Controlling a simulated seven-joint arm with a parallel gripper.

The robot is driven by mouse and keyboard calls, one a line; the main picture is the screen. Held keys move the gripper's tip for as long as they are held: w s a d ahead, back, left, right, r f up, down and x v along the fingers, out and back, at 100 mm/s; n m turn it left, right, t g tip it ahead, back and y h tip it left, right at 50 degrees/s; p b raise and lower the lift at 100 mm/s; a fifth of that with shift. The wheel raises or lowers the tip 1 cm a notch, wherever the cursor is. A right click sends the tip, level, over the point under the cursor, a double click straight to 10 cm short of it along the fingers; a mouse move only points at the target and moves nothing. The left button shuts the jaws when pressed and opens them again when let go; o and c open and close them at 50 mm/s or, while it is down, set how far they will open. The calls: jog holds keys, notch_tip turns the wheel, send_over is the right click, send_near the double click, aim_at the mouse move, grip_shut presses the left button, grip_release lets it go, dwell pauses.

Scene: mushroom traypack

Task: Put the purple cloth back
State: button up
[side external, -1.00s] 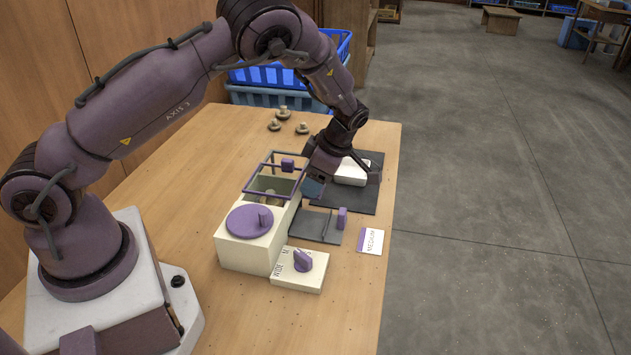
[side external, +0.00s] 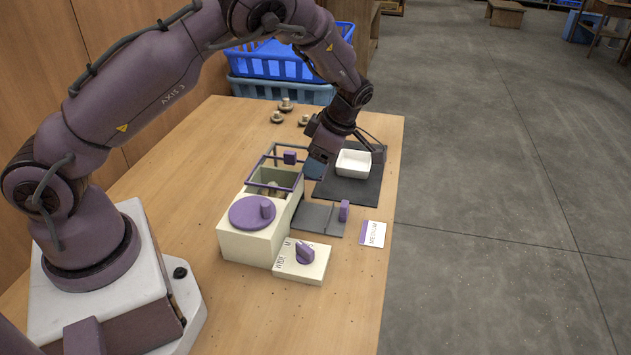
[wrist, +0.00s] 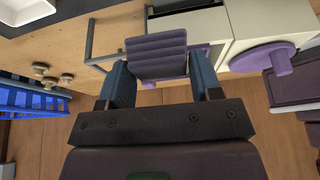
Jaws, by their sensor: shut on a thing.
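The purple cloth (wrist: 157,55) shows in the wrist view as a folded, ribbed bundle between my two blue fingers. My gripper (wrist: 158,78) is shut on it. In the side view my gripper (side external: 314,169) is above the table, just behind and right of the cream box machine, left of the white tray. The cloth cannot be made out there; the gripper and machine frame hide it.
The cream machine (side external: 237,245) has a purple dial and a raised purple frame. A white tray (side external: 353,163) sits on a dark mat (side external: 359,195). A dial box (side external: 302,275) and a MEDIUM card (side external: 373,234) lie in front. Several mushrooms (side external: 286,104) and blue crates (side external: 283,93) are behind.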

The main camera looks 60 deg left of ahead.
jog(key=shift+w+d+r, duration=0.1)
jog(key=shift+w+d, duration=0.05)
jog(key=shift+d, duration=0.2)
jog(key=s+r+m+t, duration=0.45)
jog(key=s+m, duration=0.35)
jog(key=m, duration=0.5)
jog(key=shift+t+y, duration=0.25)
jog(key=shift+y, duration=0.15)
jog(key=w+f, duration=0.1)
jog(key=w, duration=0.1)
jog(key=w+a+f, duration=0.1)
jog(key=w+f, duration=0.1)
jog(key=w, duration=0.1)
jog(key=w+a+f, duration=0.1)
jog(key=w, duration=0.2)
jog(key=shift+w+f, duration=0.1)
jog(key=shift+f, duration=0.1)
jog(key=w+f, duration=0.2)
jog(key=w+a+f, duration=0.1)
jog(key=w+f, duration=0.2)
jog(key=shift+a+f, duration=0.1)
jog(key=shift+f, duration=0.2)
jog(key=shift+w+f, duration=0.25)
jog(key=shift+f, duration=0.05)
jog(key=shift+w+f, duration=0.1)
jog(key=shift+f, duration=1.5)
